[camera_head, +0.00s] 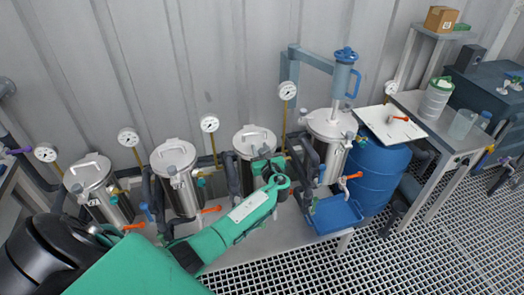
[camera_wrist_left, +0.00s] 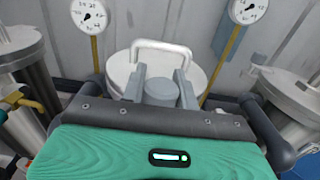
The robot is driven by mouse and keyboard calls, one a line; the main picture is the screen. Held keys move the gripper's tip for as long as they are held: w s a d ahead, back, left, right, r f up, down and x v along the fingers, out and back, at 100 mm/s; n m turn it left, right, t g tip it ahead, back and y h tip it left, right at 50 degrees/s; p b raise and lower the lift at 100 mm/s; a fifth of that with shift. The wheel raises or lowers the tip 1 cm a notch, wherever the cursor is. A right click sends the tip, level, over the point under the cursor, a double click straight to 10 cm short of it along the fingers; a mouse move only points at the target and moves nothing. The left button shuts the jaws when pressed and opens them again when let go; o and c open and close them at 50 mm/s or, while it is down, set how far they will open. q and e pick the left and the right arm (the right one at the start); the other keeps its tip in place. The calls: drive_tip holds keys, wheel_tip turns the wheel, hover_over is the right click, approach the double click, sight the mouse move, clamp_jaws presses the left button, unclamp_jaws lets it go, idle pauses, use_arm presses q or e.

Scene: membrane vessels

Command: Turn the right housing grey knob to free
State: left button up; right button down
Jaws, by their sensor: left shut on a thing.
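A row of steel housings with pale lids and white handles stands along the bench. My left gripper (camera_head: 268,168) is at the front of the right one of the three matching housings (camera_head: 256,140), below its lid. In the left wrist view, the two grey fingers of my left gripper (camera_wrist_left: 160,84) are shut on the round grey knob (camera_wrist_left: 160,93). The white handle of the housing lid (camera_wrist_left: 161,47) shows just behind them. In the head view the knob is hidden by the gripper, so its turned position cannot be told. My right gripper is out of view.
Pressure gauges (camera_head: 209,124) on thin brass pipes stand behind the housings. A steel vessel (camera_head: 330,127) under a blue-handled pump (camera_head: 345,72), a blue tray (camera_head: 335,215) and a blue drum (camera_head: 375,172) are to the right. Dark pipes and orange-handled valves (camera_head: 211,209) flank the housings.

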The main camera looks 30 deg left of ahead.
use_arm(q)
drive_tip(key=n+g+y+b, duration=0.1)
drive_tip(key=g, duration=0.1)
drive_tip(key=n+g+y+b, duration=0.1)
drive_tip(key=n+g, duration=0.1)
drive_tip(key=g, duration=0.1)
drive_tip(key=shift+s+a+f+n+y, duration=0.1)
drive_tip(key=shift+s+f+n+y, duration=0.1)
drive_tip(key=shift+n+y, duration=0.15)
drive_tip(key=shift+s+a+r+n+g+y+b, duration=0.15)
drive_tip(key=shift+n+g+y+b, duration=0.25)
drive_tip(key=shift+n+g, duration=0.5)
drive_tip(key=shift+s+d+n+g+y+b, duration=0.15)
drive_tip(key=shift+n+g+b, duration=0.3)
drive_tip(key=shift+g, duration=0.75)
drive_tip(key=shift+a, duration=0.1)
drive_tip(key=o, duration=1)
drive_tip(key=shift+c, duration=0.2)
